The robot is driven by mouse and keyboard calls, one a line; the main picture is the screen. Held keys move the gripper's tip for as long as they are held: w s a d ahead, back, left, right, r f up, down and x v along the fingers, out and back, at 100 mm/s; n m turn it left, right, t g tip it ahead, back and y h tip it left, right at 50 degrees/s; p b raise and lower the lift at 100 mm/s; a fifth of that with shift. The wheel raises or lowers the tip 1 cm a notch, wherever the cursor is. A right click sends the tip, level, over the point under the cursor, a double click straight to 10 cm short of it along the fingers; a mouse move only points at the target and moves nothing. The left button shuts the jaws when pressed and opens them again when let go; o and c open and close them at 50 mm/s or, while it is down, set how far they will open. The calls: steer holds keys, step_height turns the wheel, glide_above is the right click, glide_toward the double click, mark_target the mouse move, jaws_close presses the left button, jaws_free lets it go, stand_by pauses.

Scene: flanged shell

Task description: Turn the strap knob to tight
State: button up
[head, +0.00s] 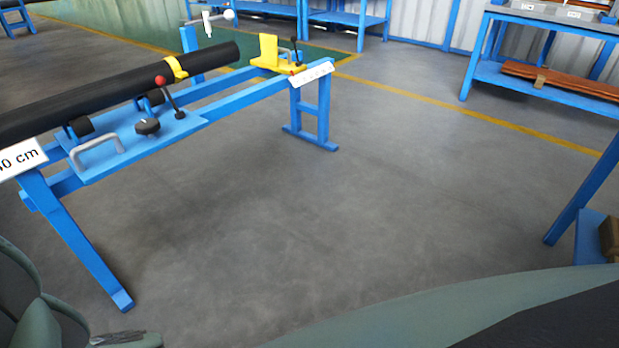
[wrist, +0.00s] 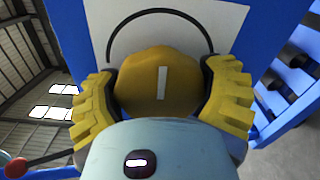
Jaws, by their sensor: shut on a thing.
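The strap knob (wrist: 140,88) is a yellow, many-sided knob with a white pointer line that stands nearly upright in the wrist view. It sits in front of a white plate (wrist: 200,28) with a black arc, on a blue panel. My gripper (wrist: 162,84) has its two yellow ridged fingers on the left and right sides of the knob, shut on it. The ends of the arc run down behind the knob and fingers, and no labels are readable. I cannot make out this knob or my gripper's fingers in the head view.
In the head view, a blue stand (head: 62,232) bears a long black pipe (head: 105,90), a red-ball lever (head: 161,80) and a black knob (head: 147,126). A blue shelf (head: 545,80) stands at right. The grey floor between is clear.

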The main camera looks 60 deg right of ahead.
steer(key=m+p, duration=0.2)
steer(key=m, duration=0.1)
steer(key=m+p, duration=0.2)
steer(key=shift+r+m, duration=0.2)
steer(key=shift+m, duration=0.2)
steer(key=m+p, duration=0.4)
steer(key=m, duration=0.2)
steer(key=shift+p, duration=0.4)
steer(key=m, duration=0.3)
steer(key=m+p, duration=0.1)
steer(key=m, duration=0.1)
steer(key=shift+f+m+p, duration=0.2)
steer(key=shift+m+p, duration=0.1)
steer(key=shift+m, duration=1.3)
steer(key=shift+d+m, duration=0.1)
steer(key=shift+m, duration=1.2)
